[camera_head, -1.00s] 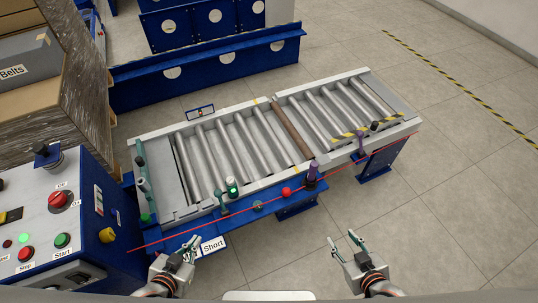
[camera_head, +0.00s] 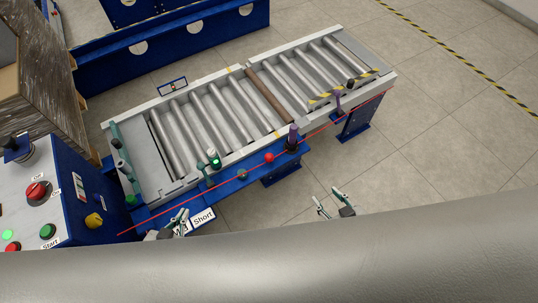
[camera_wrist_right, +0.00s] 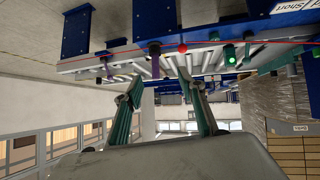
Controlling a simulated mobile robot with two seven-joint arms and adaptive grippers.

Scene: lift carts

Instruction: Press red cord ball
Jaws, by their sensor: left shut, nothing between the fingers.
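The red cord ball (camera_head: 269,158) sits on a thin red cord (camera_head: 330,124) stretched along the blue front side of the roller conveyor (camera_head: 215,125). The ball also shows in the right wrist view (camera_wrist_right: 182,48), above and beyond the fingertips. My right gripper (camera_head: 327,196) is open and empty, below and right of the ball in the head view, and apart from it. Its two fingers (camera_wrist_right: 161,76) stand wide apart in the wrist view. My left gripper (camera_head: 182,214) is shut and empty near the "Short" label (camera_head: 202,218), left of and below the ball.
A control panel (camera_head: 60,200) with red and green buttons stands at the left. A green-lit sensor (camera_head: 215,160) and a purple post (camera_head: 292,137) flank the ball on the conveyor side. Bare tiled floor (camera_head: 440,180) lies to the right. A large grey surface fills the bottom of the head view.

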